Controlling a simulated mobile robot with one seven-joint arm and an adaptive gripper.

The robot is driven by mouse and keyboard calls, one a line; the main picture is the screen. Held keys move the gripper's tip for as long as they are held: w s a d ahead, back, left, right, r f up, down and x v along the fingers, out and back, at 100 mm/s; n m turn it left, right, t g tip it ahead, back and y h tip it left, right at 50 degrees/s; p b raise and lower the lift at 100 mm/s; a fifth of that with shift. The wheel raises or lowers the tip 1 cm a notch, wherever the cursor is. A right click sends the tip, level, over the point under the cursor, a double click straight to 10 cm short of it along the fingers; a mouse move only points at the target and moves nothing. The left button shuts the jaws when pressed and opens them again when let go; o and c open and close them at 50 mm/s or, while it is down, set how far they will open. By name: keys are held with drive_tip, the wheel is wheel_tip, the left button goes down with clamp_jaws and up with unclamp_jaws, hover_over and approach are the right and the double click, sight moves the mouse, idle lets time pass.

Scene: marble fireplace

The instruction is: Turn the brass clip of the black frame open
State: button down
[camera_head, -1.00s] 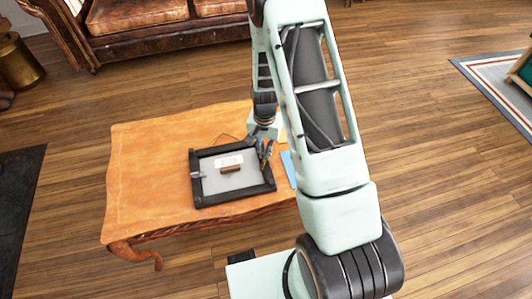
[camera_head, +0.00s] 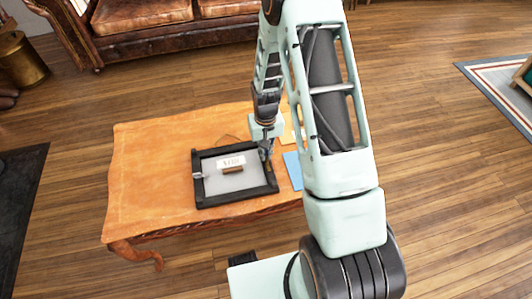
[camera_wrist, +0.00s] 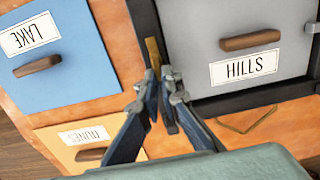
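The black frame (camera_head: 237,197) lies flat on the orange wooden table. It surrounds a grey panel (camera_wrist: 202,55) with a wooden knob and a "HILLS" label. The brass clip (camera_wrist: 153,50) lies lengthwise along one side bar of the frame in the wrist view. In the head view it is on the right bar, beside my gripper (camera_head: 268,157). In the wrist view my gripper (camera_wrist: 160,74) has its fingertips close together right at the clip's near end. Whether they touch it or have it between them I cannot tell.
A silvery clip (camera_head: 198,175) is on the frame's left bar. A blue "LAKE" panel (camera_wrist: 70,82) and an orange "DUNES" panel (camera_wrist: 115,128) lie beside the frame. A thin brass-coloured loop (camera_wrist: 246,122) lies past its far edge. The table's left part (camera_head: 150,170) is clear.

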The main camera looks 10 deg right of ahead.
idle(0.3)
drive_tip(key=c, duration=2.2)
unclamp_jaws()
drive_tip(key=shift+o, duration=0.2)
drive_tip(key=shift+r, duration=0.1)
wheel_tip(320, 180, up, 12)
